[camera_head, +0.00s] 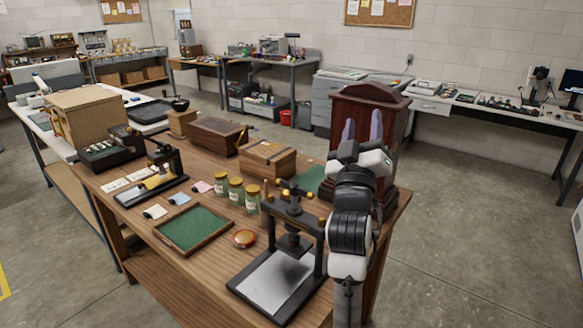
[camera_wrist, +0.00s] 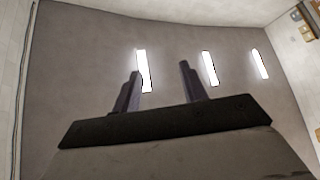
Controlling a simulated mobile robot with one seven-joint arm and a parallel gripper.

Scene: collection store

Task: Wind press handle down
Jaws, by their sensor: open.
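The press (camera_head: 280,262) stands near the front right of the wooden table, with a dark frame and a pale flat bed. Its handle (camera_head: 293,188) is a bar with brass-coloured knobs at the top of the frame. My gripper (camera_head: 362,130) is raised to the right of and above the press, in front of a tall dark wooden case. Its two fingers point up, apart and empty. It does not touch the handle. The wrist view shows the open fingers (camera_wrist: 160,85) against the ceiling and lights. My arm hides part of the press's right side.
The tall wooden case (camera_head: 396,112) stands close behind my gripper. Open floor (camera_head: 480,230) lies to the right.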

